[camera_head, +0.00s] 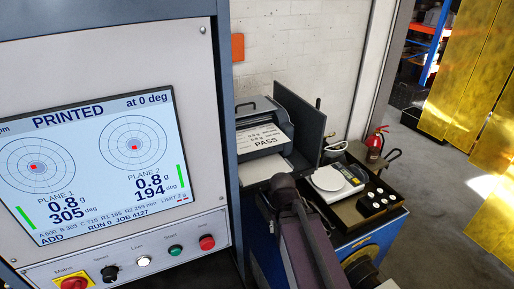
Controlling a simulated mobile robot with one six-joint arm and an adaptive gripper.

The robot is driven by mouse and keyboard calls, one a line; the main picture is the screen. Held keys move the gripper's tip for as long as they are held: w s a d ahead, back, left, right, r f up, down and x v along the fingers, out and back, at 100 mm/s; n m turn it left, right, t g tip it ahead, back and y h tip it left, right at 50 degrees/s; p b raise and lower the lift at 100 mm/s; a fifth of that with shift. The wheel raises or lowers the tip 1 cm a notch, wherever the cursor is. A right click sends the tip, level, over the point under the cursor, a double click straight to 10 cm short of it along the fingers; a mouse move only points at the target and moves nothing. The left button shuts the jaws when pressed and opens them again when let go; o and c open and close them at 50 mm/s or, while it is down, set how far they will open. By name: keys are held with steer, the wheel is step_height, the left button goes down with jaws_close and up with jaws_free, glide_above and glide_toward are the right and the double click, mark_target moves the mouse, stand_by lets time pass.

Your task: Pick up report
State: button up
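The report is a white printed sheet (262,139) with numbers and the word PASS. It stands tilted at the front of the dark grey printer (258,107), to the right of the screen cabinet. A second white sheet or tray surface (263,168) lies flat below it. Parts of my arm rise from the bottom edge, in front of the bench and to the right of the report. My gripper's fingers do not show, so I cannot see whether they hold anything. Nothing touches the report in this view.
The screen (95,165) reads PRINTED, with buttons (207,242) below. A dark panel (300,115) stands beside the printer. Right of it, a tray (397,196) holds a scale (333,180) and several small white-topped pieces. A fire extinguisher (375,146) stands behind. Floor at right is open.

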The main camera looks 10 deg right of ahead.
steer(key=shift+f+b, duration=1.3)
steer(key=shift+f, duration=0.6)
